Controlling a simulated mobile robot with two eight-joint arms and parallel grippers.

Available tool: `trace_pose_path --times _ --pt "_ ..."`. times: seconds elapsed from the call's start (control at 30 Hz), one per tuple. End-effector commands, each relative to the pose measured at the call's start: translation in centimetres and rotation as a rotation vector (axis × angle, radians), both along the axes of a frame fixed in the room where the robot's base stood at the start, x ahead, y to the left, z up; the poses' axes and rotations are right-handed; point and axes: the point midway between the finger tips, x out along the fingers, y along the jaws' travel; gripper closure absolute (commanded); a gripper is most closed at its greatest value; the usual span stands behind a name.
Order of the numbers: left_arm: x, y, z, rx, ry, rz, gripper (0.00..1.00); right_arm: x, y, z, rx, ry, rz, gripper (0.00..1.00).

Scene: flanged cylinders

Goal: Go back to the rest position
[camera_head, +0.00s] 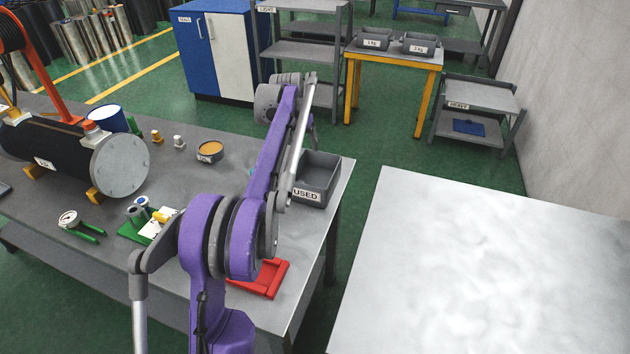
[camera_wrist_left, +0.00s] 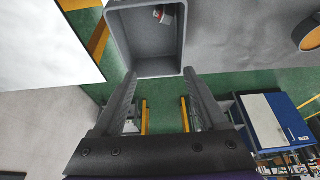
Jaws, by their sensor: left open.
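My left gripper (camera_wrist_left: 160,76) is open and empty, its two fingers apart in the left wrist view. In the head view my purple left arm reaches up over the workbench, and its fingers are mostly hidden behind the arm. The grey bin marked USED (camera_head: 319,178) stands at the bench's right end, just right of the arm. The bin also shows past the fingertips in the left wrist view (camera_wrist_left: 150,67), with a small red and white part (camera_wrist_left: 160,14) inside. My right gripper is not in view.
The grey workbench (camera_head: 215,128) holds a black flanged cylinder (camera_head: 58,143), a gauge (camera_head: 68,219), an orange-topped tin (camera_head: 209,150) and a red tray (camera_head: 265,279) near my arm. A blue-white cabinet (camera_head: 215,45) and shelves (camera_head: 305,50) stand behind. A pale surface (camera_head: 490,270) at right is clear.

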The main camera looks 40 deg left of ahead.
Motion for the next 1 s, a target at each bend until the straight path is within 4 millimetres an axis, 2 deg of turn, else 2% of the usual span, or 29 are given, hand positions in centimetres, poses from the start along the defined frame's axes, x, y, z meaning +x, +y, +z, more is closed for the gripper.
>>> trace_pose_path --times 0.43,0.57,0.67,0.77,1.0 --pt "0.0 0.0 0.1 0.0 0.0 0.0 0.25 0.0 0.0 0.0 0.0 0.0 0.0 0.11" --pt "-0.4 -1.5 0.4 0.001 -0.001 -0.01 0.25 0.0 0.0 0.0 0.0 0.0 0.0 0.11" --pt "-1.3 -4.4 0.9 0.004 -0.005 -0.032 0.25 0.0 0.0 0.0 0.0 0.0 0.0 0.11" --pt "-3.0 -8.5 1.3 0.008 -0.012 -0.058 0.25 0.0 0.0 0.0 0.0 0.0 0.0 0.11" --pt "-9.1 -17.9 0.9 0.015 -0.032 -0.127 0.25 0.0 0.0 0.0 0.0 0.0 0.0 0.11"
